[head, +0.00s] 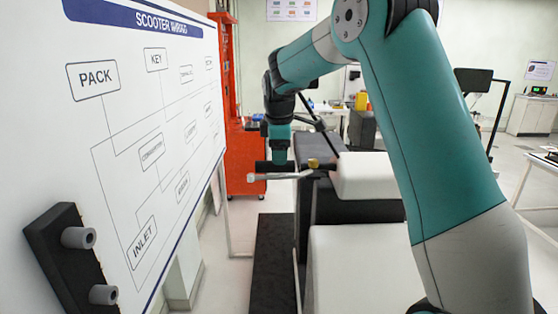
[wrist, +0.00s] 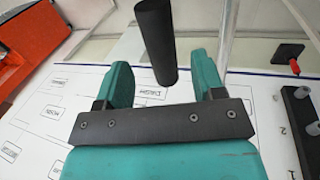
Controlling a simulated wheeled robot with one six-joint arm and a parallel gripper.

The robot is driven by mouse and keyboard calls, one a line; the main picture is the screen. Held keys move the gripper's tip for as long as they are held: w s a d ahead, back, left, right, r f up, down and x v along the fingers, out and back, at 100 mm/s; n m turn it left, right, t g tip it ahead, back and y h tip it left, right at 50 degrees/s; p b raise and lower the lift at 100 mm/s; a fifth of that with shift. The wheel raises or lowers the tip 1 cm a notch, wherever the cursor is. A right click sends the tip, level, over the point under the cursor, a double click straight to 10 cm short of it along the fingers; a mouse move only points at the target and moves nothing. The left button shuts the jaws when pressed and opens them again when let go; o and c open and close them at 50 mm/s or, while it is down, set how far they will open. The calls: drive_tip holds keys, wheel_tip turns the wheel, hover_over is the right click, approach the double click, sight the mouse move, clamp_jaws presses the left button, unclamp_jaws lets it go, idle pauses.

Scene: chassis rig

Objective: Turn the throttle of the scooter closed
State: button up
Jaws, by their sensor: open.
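The scooter's throttle is a black cylindrical grip (wrist: 156,40) that shows at the top middle of the wrist view. Its near end lies between the two fingers in the picture. My gripper (wrist: 160,64) is open, with one teal finger to each side of the grip. I cannot tell how deep the grip sits between the fingers, and no contact is visible. In the head view my gripper (head: 279,158) points down at the handlebar's left end, over the dark grip (head: 264,167). The scooter (head: 365,178) has white and black body parts, partly hidden by my arm.
A white wiring board (head: 140,130) stands close on the left. A black block (head: 68,262) with two grey pegs sticks out from it. A pale lever (head: 282,176) lies just below the grip. A red cabinet (head: 246,130) stands behind.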

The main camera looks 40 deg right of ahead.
sight(275, 167)
drive_tip(key=p+x, duration=0.1)
drive_tip(key=x, duration=0.4)
